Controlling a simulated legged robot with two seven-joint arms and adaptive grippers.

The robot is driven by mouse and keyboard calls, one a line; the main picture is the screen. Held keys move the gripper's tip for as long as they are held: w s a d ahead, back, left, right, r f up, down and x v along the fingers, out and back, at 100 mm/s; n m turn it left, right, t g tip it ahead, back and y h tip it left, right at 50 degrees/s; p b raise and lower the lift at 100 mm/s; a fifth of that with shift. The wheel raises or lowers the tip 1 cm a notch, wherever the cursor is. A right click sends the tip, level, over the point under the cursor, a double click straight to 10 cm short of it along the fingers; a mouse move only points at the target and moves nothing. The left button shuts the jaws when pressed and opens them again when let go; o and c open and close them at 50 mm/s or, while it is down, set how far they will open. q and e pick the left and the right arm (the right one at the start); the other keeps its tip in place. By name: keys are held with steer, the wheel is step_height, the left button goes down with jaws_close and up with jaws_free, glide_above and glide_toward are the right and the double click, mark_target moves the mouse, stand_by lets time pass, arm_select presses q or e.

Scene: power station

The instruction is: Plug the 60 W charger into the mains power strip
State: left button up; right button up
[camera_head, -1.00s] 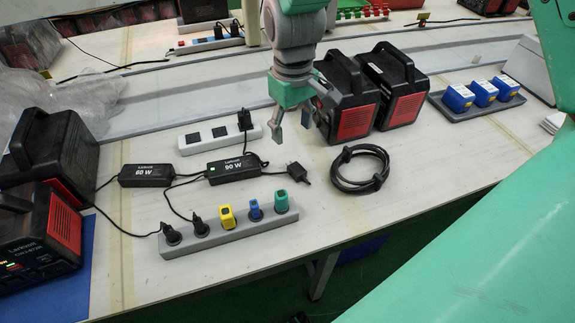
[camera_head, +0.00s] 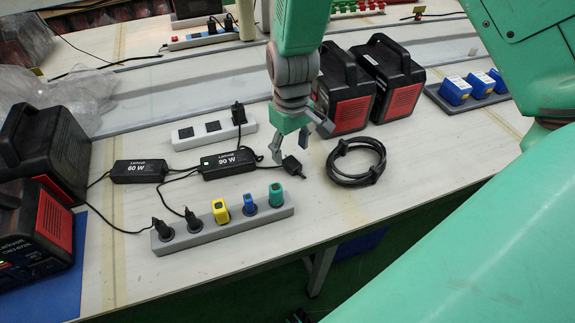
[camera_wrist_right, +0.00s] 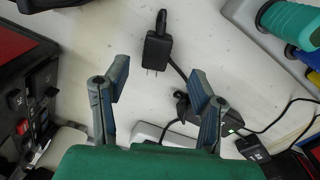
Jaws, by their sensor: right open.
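The 60 W charger (camera_head: 139,171) is a black brick lying on the table at left, beside the 90 W charger (camera_head: 229,163) with its green light. The white power strip (camera_head: 196,134) lies behind them, with a black plug (camera_head: 238,114) at its right end and bare black sockets. A loose black plug (camera_head: 292,165) lies right of the 90 W brick; its cable's source is unclear. My right gripper (camera_head: 291,147) is open and empty above it. In the right wrist view the plug (camera_wrist_right: 157,50), prongs showing, is beyond the open fingers (camera_wrist_right: 158,92). My left gripper is out of view.
A grey strip (camera_head: 205,236) in front holds two black plugs and yellow, blue and green ones. A coiled black cable (camera_head: 357,180) lies at right. Black-and-red power units (camera_head: 345,112) stand behind and at left. The table between coil and grey strip is clear.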

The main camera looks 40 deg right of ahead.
mark_target(291, 162)
steer(key=shift+d+f, duration=0.15)
steer(key=shift+d, duration=0.25)
step_height(291, 162, down, 5)
steer(key=shift+d+r+b, duration=0.15)
steer(key=shift+r+b, duration=0.05)
steer(key=shift+b, duration=0.3)
steer(key=shift+a+f, duration=0.25)
steer(key=shift+a, duration=0.1)
steer(key=shift+a+r, duration=0.1)
steer(key=shift+a, duration=0.3)
steer(key=shift+d, duration=0.45)
steer(key=shift+c, duration=1.2)
steer(key=shift+s+d, duration=0.1)
steer(key=shift+d, duration=0.2)
jaws_close()
steer(key=shift+a, duration=0.3)
steer(key=shift+a+r, duration=0.15)
steer(key=shift+r, duration=0.05)
steer(key=r, duration=0.3)
steer(key=r+p, duration=0.1)
steer(key=r, duration=0.5)
steer(key=shift+d+r+p, duration=0.1)
steer(key=shift+d+p, duration=0.2)
steer(key=shift+p, duration=0.1)
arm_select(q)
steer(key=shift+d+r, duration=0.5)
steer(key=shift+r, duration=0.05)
arm_select(e)
steer(key=shift+a+r, duration=0.1)
steer(key=shift+a, duration=0.05)
